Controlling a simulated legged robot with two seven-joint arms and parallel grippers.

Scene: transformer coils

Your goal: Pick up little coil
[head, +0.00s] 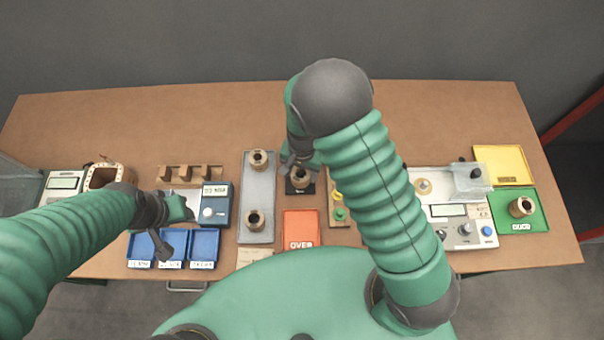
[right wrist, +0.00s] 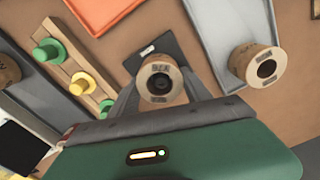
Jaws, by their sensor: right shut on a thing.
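A small brown coil (head: 300,179) with a dark centre hole is at the small black pad (head: 299,189) in the middle of the table. My right gripper (head: 299,165) is shut on this coil. In the right wrist view the coil (right wrist: 161,82) sits between the two fingers, with the black pad (right wrist: 150,47) behind it; I cannot tell whether they touch. Two similar coils stand on the grey tray, one at the back (head: 257,160) and one at the front (head: 254,220). Another coil (head: 521,207) is on the green tray. My left gripper (head: 172,226) hovers over the blue bins; its jaw state is unclear.
The grey tray (head: 257,190) lies left of the pad. An orange tray (head: 302,229) is in front, and a wooden peg board (head: 337,227) is to the right. The table's back strip is mostly clear.

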